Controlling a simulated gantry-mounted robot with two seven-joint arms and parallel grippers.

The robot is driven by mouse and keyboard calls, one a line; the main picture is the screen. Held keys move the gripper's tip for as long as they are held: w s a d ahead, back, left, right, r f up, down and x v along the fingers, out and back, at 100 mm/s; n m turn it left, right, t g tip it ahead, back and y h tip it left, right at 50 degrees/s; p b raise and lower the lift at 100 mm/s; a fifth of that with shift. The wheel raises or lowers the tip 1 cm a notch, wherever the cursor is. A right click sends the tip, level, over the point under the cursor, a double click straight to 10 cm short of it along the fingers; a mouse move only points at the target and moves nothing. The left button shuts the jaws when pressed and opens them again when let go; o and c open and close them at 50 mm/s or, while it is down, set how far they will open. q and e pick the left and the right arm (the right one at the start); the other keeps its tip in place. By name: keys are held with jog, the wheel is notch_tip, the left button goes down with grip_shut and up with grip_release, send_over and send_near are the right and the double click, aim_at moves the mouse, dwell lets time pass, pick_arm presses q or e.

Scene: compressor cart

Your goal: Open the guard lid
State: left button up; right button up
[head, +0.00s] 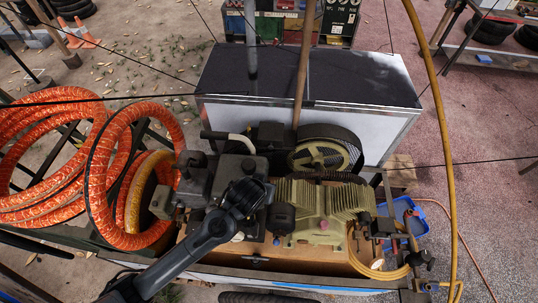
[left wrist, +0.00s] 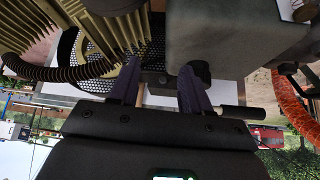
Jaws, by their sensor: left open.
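A black guard (head: 345,137) curves around a cream pulley wheel behind the ribbed compressor block in the head view. In the left wrist view, black perforated mesh (left wrist: 102,68) shows beyond the fingers; I take it as part of the guard. I cannot make out a separate lid edge. My left arm comes in from the lower left over the machine. My left gripper (left wrist: 160,84) is open, with its two fingers apart in front of the mesh and nothing clearly between them. Its fingertips are hidden in the head view. My right gripper is not in view.
The ribbed compressor block (head: 318,208) and a dark box-shaped housing (head: 238,178) crowd the cart. Orange hose coils (head: 130,170) lie at left. A large dark-topped case (head: 350,78) stands behind. A yellow hose (head: 444,130) hangs at right, and a blue crate (head: 405,213) stands below.

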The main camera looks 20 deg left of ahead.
pick_arm(q)
jog(key=n+t+y+b, duration=0.2)
jog(key=b, duration=0.1)
send_near(270, 148)
jog(key=a+v, duration=0.1)
jog(key=v, duration=0.2)
jog(key=x, duration=0.6)
jog(key=d+x, duration=0.1)
jog(key=x, duration=0.2)
jog(key=shift+w+d, duration=0.1)
jog(key=shift+w, duration=0.05)
jog(key=shift+x, duration=0.8)
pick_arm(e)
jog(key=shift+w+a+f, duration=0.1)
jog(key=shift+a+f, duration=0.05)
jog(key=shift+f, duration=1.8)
pick_arm(q)
jog(key=shift+c, duration=0.2)
grip_shut()
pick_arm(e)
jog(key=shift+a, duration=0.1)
